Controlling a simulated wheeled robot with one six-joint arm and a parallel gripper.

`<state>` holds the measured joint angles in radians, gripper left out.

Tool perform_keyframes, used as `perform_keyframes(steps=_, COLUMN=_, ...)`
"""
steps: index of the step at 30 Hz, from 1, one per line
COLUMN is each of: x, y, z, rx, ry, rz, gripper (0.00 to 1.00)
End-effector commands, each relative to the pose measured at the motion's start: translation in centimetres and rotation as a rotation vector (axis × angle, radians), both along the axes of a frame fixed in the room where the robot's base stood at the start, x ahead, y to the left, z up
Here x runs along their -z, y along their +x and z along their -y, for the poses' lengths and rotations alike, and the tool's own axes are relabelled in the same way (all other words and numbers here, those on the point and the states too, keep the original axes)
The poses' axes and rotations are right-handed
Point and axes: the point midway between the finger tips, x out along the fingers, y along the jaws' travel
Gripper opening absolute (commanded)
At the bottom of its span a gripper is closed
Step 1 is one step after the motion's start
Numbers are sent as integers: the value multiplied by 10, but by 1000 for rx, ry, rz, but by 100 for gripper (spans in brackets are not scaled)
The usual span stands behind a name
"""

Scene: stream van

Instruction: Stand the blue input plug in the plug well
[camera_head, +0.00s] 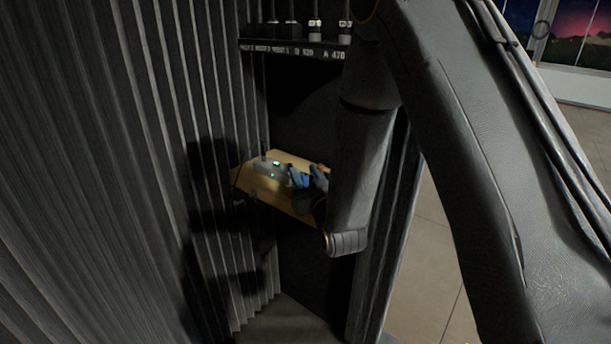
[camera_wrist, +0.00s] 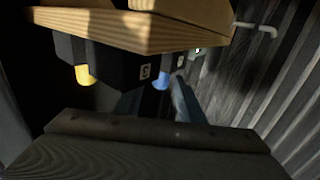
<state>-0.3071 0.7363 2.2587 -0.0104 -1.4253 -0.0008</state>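The blue input plug (camera_head: 306,181) shows as a small blue patch at the front of a wooden shelf in the head view. In the wrist view its blue end (camera_wrist: 161,81) sits by a dark block with a small white label. My gripper (camera_wrist: 158,98) has its two fingers on either side of the blue end, with a dark gap on the left. The gripper (camera_head: 308,178) looks open around the plug, though contact is hard to see. I cannot make out which of the dark blocks is the plug well.
A yellow plug end (camera_wrist: 86,76) is left of the blue one. Above is a dark rack (camera_head: 295,47) with labelled plugs. A ribbed wall (camera_head: 110,150) stands close on the left.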

Motion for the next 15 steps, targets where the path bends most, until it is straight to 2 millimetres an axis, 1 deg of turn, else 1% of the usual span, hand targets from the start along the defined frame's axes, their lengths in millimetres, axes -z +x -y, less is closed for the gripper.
perform_keyframes(steps=5, x=2, y=-28, z=9, rx=0, ry=-1, rz=-3, gripper=36)
perform_keyframes(steps=12, x=3, y=-78, z=25, rx=0, ry=-1, rz=-4, gripper=36)
perform_keyframes(steps=15, x=2, y=-94, z=31, rx=0, ry=-1, rz=-3, gripper=36)
